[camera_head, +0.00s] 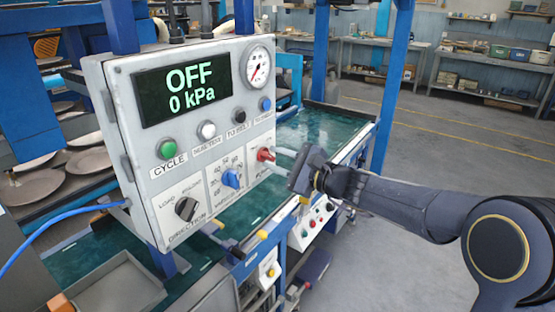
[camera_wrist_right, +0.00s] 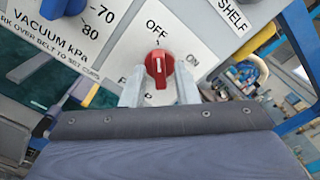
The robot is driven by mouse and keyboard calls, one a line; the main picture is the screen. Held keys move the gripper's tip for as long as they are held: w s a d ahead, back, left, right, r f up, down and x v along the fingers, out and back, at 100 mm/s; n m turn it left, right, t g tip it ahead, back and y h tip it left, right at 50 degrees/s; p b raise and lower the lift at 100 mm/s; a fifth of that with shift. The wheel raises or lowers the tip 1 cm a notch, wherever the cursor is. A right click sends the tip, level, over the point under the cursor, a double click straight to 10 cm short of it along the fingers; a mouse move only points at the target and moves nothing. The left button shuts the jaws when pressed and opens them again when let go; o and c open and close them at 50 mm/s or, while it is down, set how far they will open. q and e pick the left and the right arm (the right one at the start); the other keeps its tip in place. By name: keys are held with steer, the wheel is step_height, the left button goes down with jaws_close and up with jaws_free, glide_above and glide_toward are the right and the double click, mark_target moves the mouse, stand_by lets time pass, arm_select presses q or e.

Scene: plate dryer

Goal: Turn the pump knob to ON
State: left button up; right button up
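The red pump knob (camera_head: 265,154) sits at the lower right of the white control panel (camera_head: 140,185). In the right wrist view the knob (camera_wrist_right: 160,67) has its white mark roughly upright, toward the OFF label (camera_wrist_right: 157,29); the ON label (camera_wrist_right: 193,60) is to its right. My right gripper (camera_head: 281,161) faces the knob from the right. In the wrist view its two pale fingers (camera_wrist_right: 160,90) are apart, one on each side of the knob's lower part. I cannot tell whether they touch it. The display (camera_head: 187,88) reads OFF, 0 kPa. My left gripper is not in view.
A blue vacuum knob (camera_head: 231,179) is left of the red knob, and a black direction knob (camera_head: 186,209) is farther left. A pressure gauge (camera_head: 258,66) and several buttons are above. A small button box (camera_head: 313,224) stands below my right gripper. The floor to the right is clear.

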jaws_close()
steer(key=shift+m, duration=0.4)
steer(key=m, duration=0.3)
steer(key=shift+p, duration=0.35)
steer(key=m+p, duration=0.1)
steer(key=m, duration=0.3)
steer(key=shift+r+m+p, duration=0.1)
steer(key=shift+m+p, duration=0.2)
steer(key=shift+p, duration=0.05)
steer(key=m+p, duration=0.3)
steer(key=m, duration=0.2)
steer(key=shift+d+m+p, duration=0.1)
steer(key=shift+m+p, duration=1.65)
steer(key=shift+m, duration=0.55)
steer(key=shift+w, duration=0.1)
